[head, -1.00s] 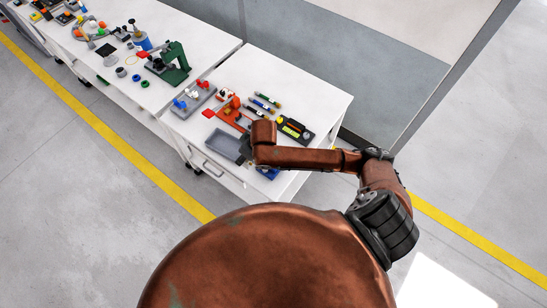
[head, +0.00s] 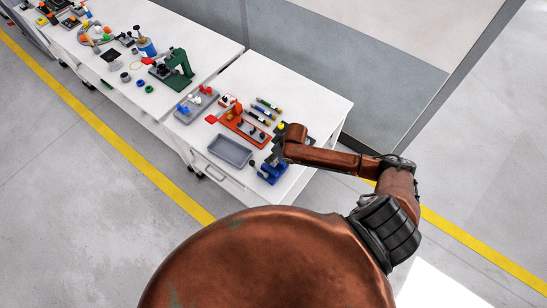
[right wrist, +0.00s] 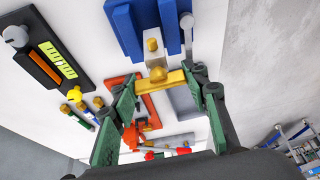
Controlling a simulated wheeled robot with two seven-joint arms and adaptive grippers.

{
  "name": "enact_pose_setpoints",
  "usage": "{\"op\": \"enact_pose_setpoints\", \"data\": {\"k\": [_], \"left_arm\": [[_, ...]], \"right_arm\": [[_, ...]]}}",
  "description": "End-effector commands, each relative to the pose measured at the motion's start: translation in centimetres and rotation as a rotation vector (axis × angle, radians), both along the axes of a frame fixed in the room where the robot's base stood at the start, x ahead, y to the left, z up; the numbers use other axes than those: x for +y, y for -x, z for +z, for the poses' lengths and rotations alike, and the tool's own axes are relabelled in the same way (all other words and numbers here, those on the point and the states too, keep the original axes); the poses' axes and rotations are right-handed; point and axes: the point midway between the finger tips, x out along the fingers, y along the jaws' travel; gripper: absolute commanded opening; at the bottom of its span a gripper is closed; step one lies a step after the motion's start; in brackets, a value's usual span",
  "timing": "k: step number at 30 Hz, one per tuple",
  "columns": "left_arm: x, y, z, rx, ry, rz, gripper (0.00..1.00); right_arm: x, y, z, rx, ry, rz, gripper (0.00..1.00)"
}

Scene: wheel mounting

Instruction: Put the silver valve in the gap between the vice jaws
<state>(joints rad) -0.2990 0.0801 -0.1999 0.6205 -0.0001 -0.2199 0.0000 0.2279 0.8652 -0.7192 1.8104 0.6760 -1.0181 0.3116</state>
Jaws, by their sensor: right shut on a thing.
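The blue vice (head: 272,173) stands near the front edge of the right table; it also shows at the top of the right wrist view (right wrist: 122,20), with a gap between two blue jaws. My right gripper (right wrist: 162,84), with green fingers, is shut on the valve (right wrist: 153,46). The valve shows a pale silver body and a gold-yellow crossbar between the fingertips. In the picture its silver end overlaps the gap; I cannot tell whether it is above or inside it. In the head view my right gripper (head: 278,154) is by the vice, mostly hidden by my wrist. My left gripper is not in view.
A grey tray (head: 231,151) lies left of the vice. An orange-red rack (head: 243,128) and several marker-like tools (head: 262,112) lie behind. A black meter with a yellow-green display (right wrist: 57,60) lies beside them. A grey board with coloured knobs (head: 198,101) stands farther left.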

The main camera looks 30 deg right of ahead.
Motion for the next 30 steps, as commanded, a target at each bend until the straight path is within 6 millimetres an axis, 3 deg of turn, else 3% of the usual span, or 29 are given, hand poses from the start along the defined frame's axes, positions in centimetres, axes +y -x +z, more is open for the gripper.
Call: {"op": "enact_pose_setpoints", "data": {"k": [8,20,21,27,30], "left_arm": [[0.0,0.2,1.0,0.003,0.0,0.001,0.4],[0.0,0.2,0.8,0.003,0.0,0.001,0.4],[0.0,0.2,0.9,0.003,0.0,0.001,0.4],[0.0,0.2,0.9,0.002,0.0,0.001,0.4],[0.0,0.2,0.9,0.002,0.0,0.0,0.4]], "right_arm": [[-0.4,-0.1,-3.1,0.0,0.002,-0.001,0.0],[-0.4,0.0,-3.8,0.001,0.001,0.0,0.0],[-0.4,0.0,-3.8,0.001,0.002,0.0,0.45],[-0.4,0.0,-3.7,0.001,0.002,0.0,0.58],[-0.4,0.0,-3.7,0.001,0.002,0.0,0.59]]}}
